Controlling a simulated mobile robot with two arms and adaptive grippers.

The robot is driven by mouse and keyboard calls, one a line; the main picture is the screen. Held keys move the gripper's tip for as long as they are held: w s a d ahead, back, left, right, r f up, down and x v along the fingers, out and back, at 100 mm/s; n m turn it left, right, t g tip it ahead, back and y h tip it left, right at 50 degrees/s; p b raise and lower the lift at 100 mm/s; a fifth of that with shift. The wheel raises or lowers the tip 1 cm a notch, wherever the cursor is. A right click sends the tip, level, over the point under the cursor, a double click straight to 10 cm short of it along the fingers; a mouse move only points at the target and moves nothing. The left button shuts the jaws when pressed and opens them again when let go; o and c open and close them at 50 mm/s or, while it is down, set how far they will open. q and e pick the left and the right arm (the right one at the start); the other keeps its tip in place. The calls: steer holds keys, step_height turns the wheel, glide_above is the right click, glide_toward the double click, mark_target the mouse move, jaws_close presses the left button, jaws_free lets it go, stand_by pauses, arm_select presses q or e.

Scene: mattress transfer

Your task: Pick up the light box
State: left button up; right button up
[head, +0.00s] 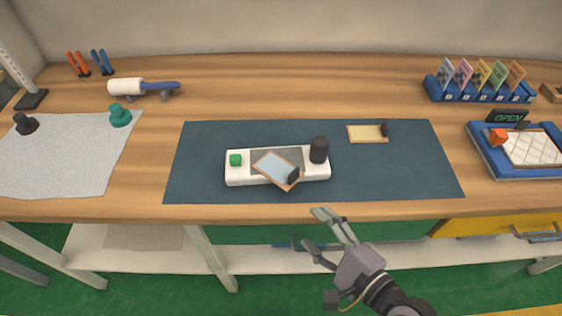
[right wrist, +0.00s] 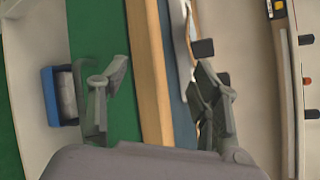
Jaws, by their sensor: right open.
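A white box (head: 240,179) with a green button and a dark grey panel, which looks like the light box, lies on the dark blue mat (head: 420,185). A small wood-framed plate (head: 275,166) with a black clip lies tilted across its panel and hides part of it. A black cylinder (head: 319,150) stands at its right end. My right gripper (head: 314,228) is open and empty, in front of the table edge, below and right of the box and apart from it. In the right wrist view its fingers (right wrist: 161,74) are spread with the wooden table edge (right wrist: 150,70) between them.
A second framed plate (head: 366,134) lies at the mat's back right. A blue card rack (head: 480,94) and a blue tray (head: 490,165) stand at the right. A roller (head: 127,87) and a grey cloth (head: 70,160) are at the left. The mat's left part is clear.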

steer(key=w+d+r+m+t+h, duration=0.1)
steer(key=d+r+m+t+h, duration=0.3)
steer(key=m, duration=1)
steer(key=m+t+p, duration=0.1)
steer(key=p, duration=0.4)
glide_toward(323, 154)
steer(key=x, duration=0.7)
steer(key=shift+a, duration=0.1)
steer(key=shift+w+a, duration=0.1)
steer(key=shift+w, duration=0.4)
steer(key=x, duration=0.3)
steer(key=shift+w+r+p, duration=0.1)
steer(key=shift+w+p, duration=0.15)
steer(key=shift+p, duration=0.15)
steer(key=shift+w+a, duration=0.1)
steer(key=shift+w, duration=0.3)
steer(key=shift+s, duration=0.1)
jaws_close()
